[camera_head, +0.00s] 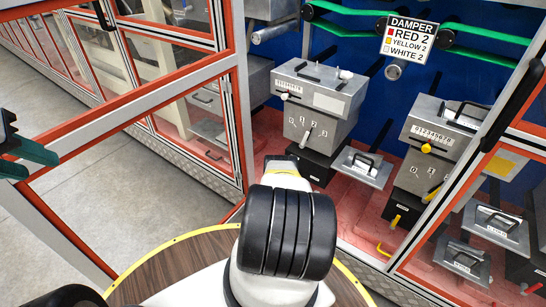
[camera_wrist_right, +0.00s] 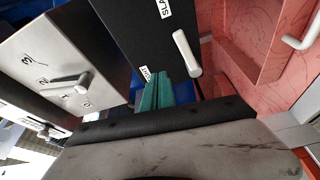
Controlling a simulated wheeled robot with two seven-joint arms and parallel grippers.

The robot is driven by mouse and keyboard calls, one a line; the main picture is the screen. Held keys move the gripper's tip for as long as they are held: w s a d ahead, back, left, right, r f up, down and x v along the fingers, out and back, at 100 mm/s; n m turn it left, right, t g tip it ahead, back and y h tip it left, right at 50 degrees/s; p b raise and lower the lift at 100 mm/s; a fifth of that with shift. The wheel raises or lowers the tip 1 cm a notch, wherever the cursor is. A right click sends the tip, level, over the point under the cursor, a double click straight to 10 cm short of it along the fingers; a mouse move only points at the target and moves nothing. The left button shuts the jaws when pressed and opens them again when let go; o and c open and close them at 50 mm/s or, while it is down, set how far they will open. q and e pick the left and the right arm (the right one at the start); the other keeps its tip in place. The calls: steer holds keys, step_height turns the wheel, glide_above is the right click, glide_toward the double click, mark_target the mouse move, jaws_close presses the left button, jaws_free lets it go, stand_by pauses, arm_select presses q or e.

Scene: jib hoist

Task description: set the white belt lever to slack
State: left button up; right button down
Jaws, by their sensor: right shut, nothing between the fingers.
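In the right wrist view, the white belt lever (camera_wrist_right: 187,53) sticks out slanting from a black box (camera_wrist_right: 125,30). A label starting "SLA" is beside its upper end, and another partly hidden label is near my fingers. My right gripper (camera_wrist_right: 155,92) has its green fingers together and empty, below and left of the lever; they look apart from it. In the head view, the black box (camera_head: 312,165) sits under the left grey unit (camera_head: 318,105); my right arm hides the gripper and the lever there. My left gripper (camera_head: 28,152) is at the left edge, partly cut off.
A grey unit with a yellow knob (camera_head: 426,148) stands to the right, with yellow levers below it. A damper sign (camera_head: 408,40) hangs above. Orange-edged frame posts (camera_head: 243,110) flank the opening.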

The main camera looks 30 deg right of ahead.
steer(key=s+a+f, duration=0.2)
steer(key=a, duration=0.3)
steer(key=shift+s+a, duration=0.25)
steer(key=shift+s, duration=0.1)
steer(key=shift+f, duration=0.1)
